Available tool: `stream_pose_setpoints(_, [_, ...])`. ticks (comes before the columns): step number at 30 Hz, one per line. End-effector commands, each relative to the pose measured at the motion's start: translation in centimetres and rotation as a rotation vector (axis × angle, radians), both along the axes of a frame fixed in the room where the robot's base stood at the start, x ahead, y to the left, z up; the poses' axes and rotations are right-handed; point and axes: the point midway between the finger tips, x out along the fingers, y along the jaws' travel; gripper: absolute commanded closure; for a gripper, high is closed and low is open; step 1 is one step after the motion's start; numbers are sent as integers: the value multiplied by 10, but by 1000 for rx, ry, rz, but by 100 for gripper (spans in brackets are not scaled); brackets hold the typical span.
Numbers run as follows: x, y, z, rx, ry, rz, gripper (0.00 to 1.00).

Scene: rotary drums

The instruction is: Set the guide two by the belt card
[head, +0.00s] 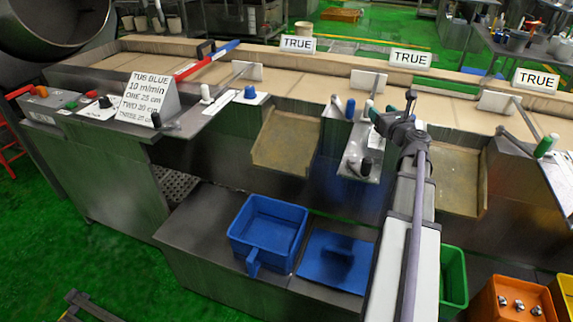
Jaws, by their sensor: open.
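The belt card (147,97) is a white sign at the left of the line. It reads "TUB BLUE", "10 m/min", then settings for ONE, TWO and THREE; TWO looks like 20 cm, though the small print is hard to read. Three white guide plates on thin rods stand along the tan belt: a left one (248,71), a middle one (366,81) and a right one (497,102). No numbers show on them. My gripper (391,108) is open near the middle plate, in front of the belt's near edge. It partly hides the controls there; contact cannot be told.
A blue knob (350,108) and a dark knob (366,167) stand by the middle station. Tan chutes (283,143) slope from the belt. Below are a blue tub (268,228), a green tub (453,277) and an orange tub (512,298). Three "TRUE" signs (410,58) stand behind.

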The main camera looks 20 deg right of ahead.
Motion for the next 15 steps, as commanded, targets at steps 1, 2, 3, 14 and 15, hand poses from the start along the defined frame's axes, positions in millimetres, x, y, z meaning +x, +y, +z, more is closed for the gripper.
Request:
stream_pose_setpoints(1, [-16,4,0,0,0,-3,46])
stream_pose_setpoints(2, [-15,9,2,-24,11,11,46])
stream_pose_setpoints(3, [-8,21,3,-83,36,41,46])
stream_pose_setpoints(14, [13,118,-5,-605,209,302,46])
stream_pose_setpoints(15, [14,129,-7,-662,222,336,46])
